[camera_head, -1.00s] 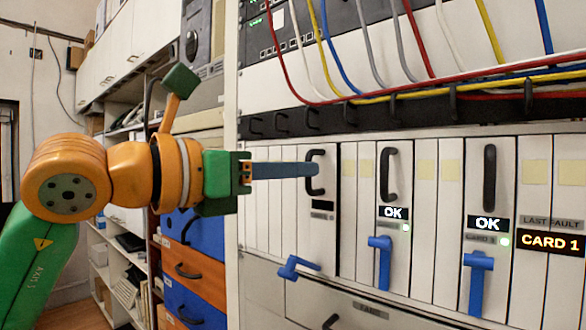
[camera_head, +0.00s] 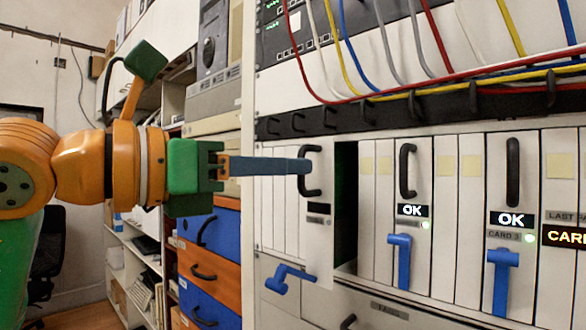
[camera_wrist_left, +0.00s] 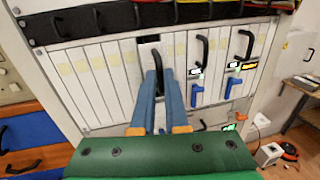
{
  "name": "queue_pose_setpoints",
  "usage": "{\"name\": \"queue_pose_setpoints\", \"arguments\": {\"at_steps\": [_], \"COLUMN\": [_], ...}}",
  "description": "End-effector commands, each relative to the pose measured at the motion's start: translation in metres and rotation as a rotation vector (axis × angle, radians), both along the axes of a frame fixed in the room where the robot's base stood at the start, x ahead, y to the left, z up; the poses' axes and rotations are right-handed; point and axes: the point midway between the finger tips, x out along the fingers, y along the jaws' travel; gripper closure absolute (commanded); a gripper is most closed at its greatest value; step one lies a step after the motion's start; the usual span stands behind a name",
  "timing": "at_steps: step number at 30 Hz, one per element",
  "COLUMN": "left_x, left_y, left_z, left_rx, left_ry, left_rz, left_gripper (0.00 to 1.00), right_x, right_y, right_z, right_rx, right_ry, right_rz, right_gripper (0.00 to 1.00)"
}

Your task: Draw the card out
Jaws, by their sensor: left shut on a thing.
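The card (camera_head: 318,235) is a narrow white panel with a black C-shaped handle (camera_head: 316,172) and a dark, unlit display. It stands upright and sticks out in front of its neighbours, with a dark open slot (camera_head: 345,205) to its right. Its blue lever (camera_head: 290,279) is turned sideways at the bottom. My left gripper (camera_head: 304,166) reaches in from the left, its long blue fingers shut on the handle. In the left wrist view the blue fingers (camera_wrist_left: 158,75) converge in front of the card, hiding much of it. My right gripper is not in view.
Two cards to the right show OK (camera_head: 412,210) with blue levers (camera_head: 400,260) hanging down. Coloured cables (camera_head: 440,82) run above the row over a black hook rail (camera_head: 390,110). Blue and orange drawers (camera_head: 208,262) stand at the left, behind my arm.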

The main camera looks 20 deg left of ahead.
Motion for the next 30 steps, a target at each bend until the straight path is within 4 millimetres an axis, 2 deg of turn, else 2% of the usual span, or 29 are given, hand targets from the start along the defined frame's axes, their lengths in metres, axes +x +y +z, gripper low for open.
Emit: {"name": "queue_pose_setpoints", "arguments": {"at_steps": [2,3,6,16,24,30], "left_x": [0.0,0.0,0.0,-0.004,-0.049,-0.061], "left_y": [0.0,0.0,0.0,0.002,0.03,0.037], "left_z": [0.002,0.002,0.002,0.0,-0.001,0.001], "left_rx": [-0.003,-0.003,-0.003,-0.002,-0.004,-0.002], "left_ry": [-0.004,-0.004,-0.004,-0.003,-0.005,-0.003], "left_rz": [0.0,0.0,0.0,0.001,0.001,-0.001], "left_gripper": [1.0,0.86,0.59,0.58,0.58,0.58], "right_x": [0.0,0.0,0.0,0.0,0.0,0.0], "right_y": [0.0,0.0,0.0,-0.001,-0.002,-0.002], "right_z": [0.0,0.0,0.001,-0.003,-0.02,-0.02], "right_rx": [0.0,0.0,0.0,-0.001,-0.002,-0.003], "right_ry": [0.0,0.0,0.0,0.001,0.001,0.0], "right_rz": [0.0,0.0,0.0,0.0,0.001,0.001], "right_gripper": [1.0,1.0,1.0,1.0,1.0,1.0]}}
